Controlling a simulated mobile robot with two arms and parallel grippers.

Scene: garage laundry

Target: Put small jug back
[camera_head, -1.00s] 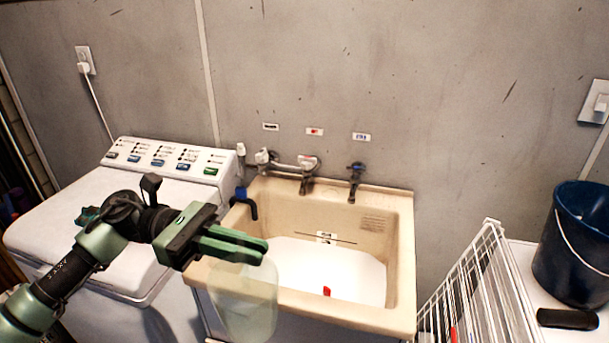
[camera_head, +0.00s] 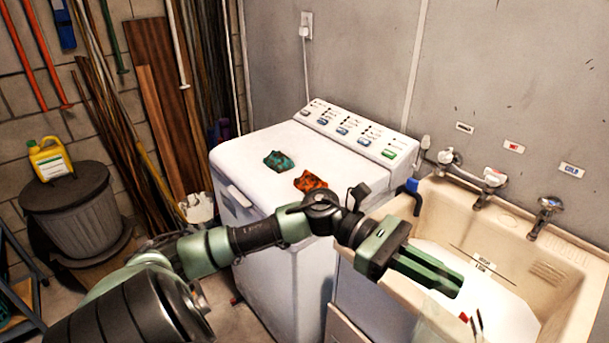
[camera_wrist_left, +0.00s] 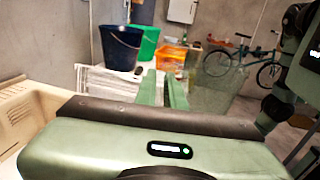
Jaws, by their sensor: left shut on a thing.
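My left gripper (camera_head: 448,280) is shut on a pale, see-through jug (camera_head: 440,318). The jug hangs just below the fingers over the sink's near left edge, and the bottom of the picture cuts it off. In the left wrist view, the jug (camera_wrist_left: 212,92) shows as a faint greenish see-through shape to the right of the gripper fingers (camera_wrist_left: 163,80). Its clear wall makes its outline hard to tell. My right gripper is not in view.
A beige sink (camera_head: 530,225) with taps is at right. Left of it stands a white washing machine (camera_head: 255,160) with a teal cloth (camera_head: 279,160) and an orange cloth (camera_head: 310,181) on top. A yellow jug (camera_head: 50,158) sits on a lidded bin (camera_head: 75,205).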

